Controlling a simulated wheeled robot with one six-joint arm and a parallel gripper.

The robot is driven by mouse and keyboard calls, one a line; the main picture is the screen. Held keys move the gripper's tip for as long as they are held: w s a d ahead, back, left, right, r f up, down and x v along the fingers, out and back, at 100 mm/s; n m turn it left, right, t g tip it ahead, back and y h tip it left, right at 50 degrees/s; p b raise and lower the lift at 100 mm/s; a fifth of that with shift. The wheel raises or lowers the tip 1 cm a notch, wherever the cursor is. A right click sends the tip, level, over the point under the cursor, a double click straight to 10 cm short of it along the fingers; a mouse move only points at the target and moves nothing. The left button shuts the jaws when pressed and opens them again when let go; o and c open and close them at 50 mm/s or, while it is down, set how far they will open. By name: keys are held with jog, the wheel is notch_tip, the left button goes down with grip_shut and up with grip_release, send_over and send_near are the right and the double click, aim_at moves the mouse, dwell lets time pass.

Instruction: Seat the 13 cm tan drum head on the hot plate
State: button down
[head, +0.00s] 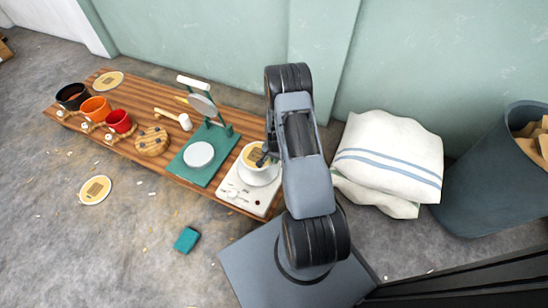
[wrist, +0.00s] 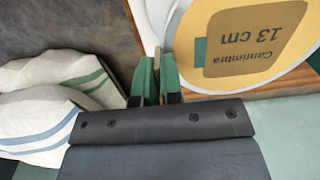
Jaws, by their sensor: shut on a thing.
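The tan drum head (wrist: 258,38), with a pale rim and a label reading "Cantimbra 13 cm", fills the right of the wrist view. In the head view this drum head (head: 254,156) is over the round white top of the hot plate (head: 240,194), a white box with knobs. My gripper (head: 265,156) is at its right side. In the wrist view the green fingers of my gripper (wrist: 159,75) are shut on a thin edge beside the drum head, apparently its rim. I cannot tell whether the drum head touches the plate.
A green press stand (head: 205,160) stands left of the hot plate on the wooden bench (head: 150,98). Black, orange and red cups (head: 96,107) stand farther left. Another tan disc (head: 95,190) and a teal block (head: 187,239) lie on the floor. White sacks (head: 390,155) sit at right.

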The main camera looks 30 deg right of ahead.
aim_at(274, 173)
jog(key=shift+f+b, duration=3)
jog(key=shift+f, duration=1.15)
jog(key=shift+s+a, duration=0.1)
jog(key=shift+a, duration=0.05)
jog(key=shift+f, duration=0.2)
jog(key=c, duration=1.2)
grip_release()
notch_tip(274, 173, up, 14)
jog(key=p, duration=0.5)
